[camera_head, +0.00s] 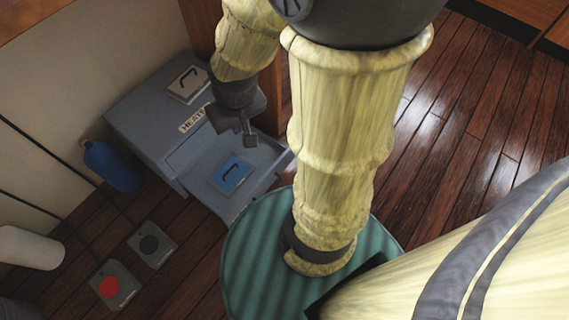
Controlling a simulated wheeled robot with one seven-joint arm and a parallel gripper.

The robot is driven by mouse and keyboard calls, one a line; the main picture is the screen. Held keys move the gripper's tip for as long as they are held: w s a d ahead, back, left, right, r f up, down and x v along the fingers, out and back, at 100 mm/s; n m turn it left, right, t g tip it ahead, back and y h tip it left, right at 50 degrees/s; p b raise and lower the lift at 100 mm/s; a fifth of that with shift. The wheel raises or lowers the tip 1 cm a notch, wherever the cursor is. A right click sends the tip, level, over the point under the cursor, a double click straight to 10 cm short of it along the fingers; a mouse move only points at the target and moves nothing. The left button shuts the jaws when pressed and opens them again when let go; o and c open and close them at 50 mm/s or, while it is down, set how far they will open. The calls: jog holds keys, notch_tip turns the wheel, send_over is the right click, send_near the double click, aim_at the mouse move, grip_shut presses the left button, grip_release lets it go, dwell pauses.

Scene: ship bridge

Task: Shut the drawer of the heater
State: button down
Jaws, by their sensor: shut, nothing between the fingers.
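The heater (150,122) is a grey-blue box against the wall at left, with a label reading roughly "HEATE" on its top edge. Its drawer (245,200) is pulled out towards the lower right. Inside the drawer lies a blue plate with a dark handle-like mark (232,175). My gripper (250,139) is shut and empty, above the drawer's inner part near the heater's front. Whether it touches the drawer cannot be told. My arm hides the drawer's right end in part.
A similar pale plate (188,83) lies on the heater's top. A blue bottle (110,165) stands left of the heater. Two floor pads, one with a red disc (111,285) and one with a black disc (152,244), lie at lower left. A white cylinder (30,248) is at far left. Open wooden floor lies right.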

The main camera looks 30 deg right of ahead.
jog(key=w+p+v, duration=0.3)
jog(key=p+v, duration=1)
jog(key=v, duration=0.2)
jog(key=shift+w+r, duration=0.2)
jog(key=shift+r, duration=0.15)
